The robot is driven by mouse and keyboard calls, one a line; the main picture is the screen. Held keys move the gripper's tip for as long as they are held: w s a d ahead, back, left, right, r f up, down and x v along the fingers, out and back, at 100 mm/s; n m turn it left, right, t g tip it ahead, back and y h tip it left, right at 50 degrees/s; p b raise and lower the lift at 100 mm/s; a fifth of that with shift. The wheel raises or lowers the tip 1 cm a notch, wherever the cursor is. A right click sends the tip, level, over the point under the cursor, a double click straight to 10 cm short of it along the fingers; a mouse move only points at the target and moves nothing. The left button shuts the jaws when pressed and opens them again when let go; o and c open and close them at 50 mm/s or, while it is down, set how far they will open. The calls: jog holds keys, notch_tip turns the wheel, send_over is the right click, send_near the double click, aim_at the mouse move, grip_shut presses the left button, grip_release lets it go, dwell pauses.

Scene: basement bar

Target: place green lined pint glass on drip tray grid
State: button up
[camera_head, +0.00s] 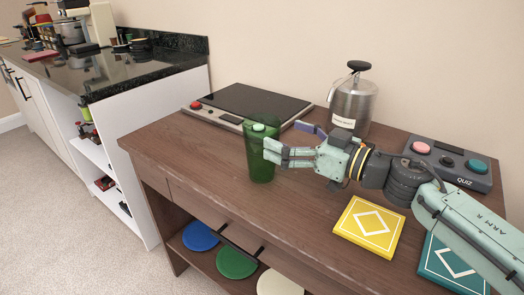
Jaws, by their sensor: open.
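A green, see-through pint glass (258,165) stands upright on the brown wooden table, near its front edge. My gripper (268,149) is open and reaches in from the right at the glass. Its pale green fingers overlap the glass's right side in the head view. I cannot tell whether they touch it or reach around it. A low, dark flat panel in a silver frame (228,118) lies behind the glass. I cannot tell whether it is the drip tray grid.
A metal canister (352,105) with a black knob stands behind my gripper. A grey quiz box (447,164) with buttons sits back right. A yellow tile (369,228) and a teal tile (455,268) lie under my arm. The table left of the glass is clear.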

aim_at(247, 123)
jog(key=p+x, duration=0.1)
jog(key=x, duration=0.5)
jog(key=shift+w+a, duration=0.1)
jog(key=shift+a, duration=0.1)
jog(key=shift+c, duration=0.3)
jog(key=c, duration=1.9)
